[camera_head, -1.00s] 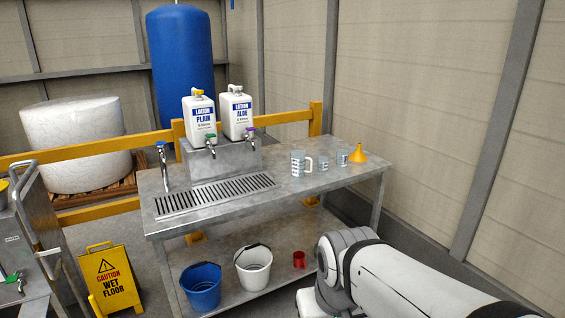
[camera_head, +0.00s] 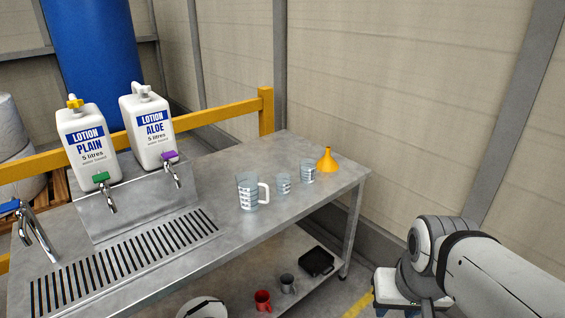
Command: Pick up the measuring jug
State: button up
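The measuring jug (camera_head: 247,192) is clear with markings and has a white handle on its right side. It stands upright on the grey metal table (camera_head: 262,226), right of the slotted drain. My arm shows at the lower right, in front of the table's right end and apart from the jug. My gripper's fingers cannot be made out in this view.
Two smaller clear cups (camera_head: 283,184) (camera_head: 308,171) and an orange funnel (camera_head: 327,160) stand right of the jug. Lotion containers (camera_head: 88,147) (camera_head: 148,128) with taps stand at the left. The lower shelf holds a white bucket (camera_head: 203,309), a red mug (camera_head: 262,300), a grey mug (camera_head: 287,284) and a black tray (camera_head: 316,262).

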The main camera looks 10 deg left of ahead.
aim_at(248, 182)
jog(key=u, duration=0.55)
jog(key=i, duration=1.4)
jog(key=u, duration=0.95)
